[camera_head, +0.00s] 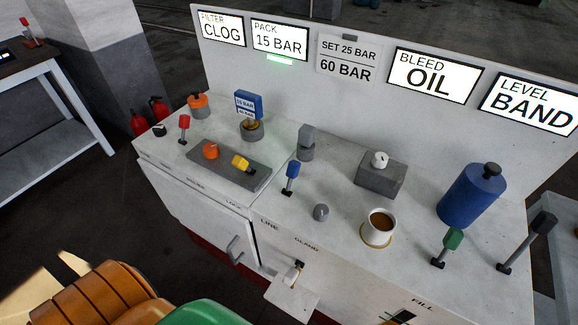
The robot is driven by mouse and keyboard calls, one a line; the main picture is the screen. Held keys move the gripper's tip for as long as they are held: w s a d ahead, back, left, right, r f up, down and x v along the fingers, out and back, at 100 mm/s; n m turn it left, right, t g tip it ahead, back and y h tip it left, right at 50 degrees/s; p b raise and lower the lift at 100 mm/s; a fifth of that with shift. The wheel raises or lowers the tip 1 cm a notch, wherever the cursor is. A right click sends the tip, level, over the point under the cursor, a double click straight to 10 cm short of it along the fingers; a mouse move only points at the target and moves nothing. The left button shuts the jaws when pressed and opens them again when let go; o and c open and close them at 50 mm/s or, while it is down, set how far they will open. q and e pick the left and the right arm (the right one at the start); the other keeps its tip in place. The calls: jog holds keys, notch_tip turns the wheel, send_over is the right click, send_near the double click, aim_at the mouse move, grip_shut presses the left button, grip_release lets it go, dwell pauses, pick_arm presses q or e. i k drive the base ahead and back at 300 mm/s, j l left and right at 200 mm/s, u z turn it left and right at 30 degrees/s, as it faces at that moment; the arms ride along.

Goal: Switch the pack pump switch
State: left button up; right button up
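The white console (335,205) carries several switches and knobs, and I cannot tell for certain which is the pack pump switch. A red-topped switch (184,127) stands at the far left, a blue-topped switch (291,177) in the middle and a green-topped switch (449,245) at the right. An orange knob (210,150) and a yellow knob (241,162) sit on a grey plate. The pack display (280,39) reads 15 BAR, with a green light (280,60) below it. Neither gripper shows.
A coffee cup (379,225), a blue canister (472,195) and a long black lever (527,240) stand on the console's right half. A small grey shelf (293,295) juts from the front. A side table (50,120) stands at left.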

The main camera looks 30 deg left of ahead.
aim_at(160, 130)
jog(key=u, duration=2)
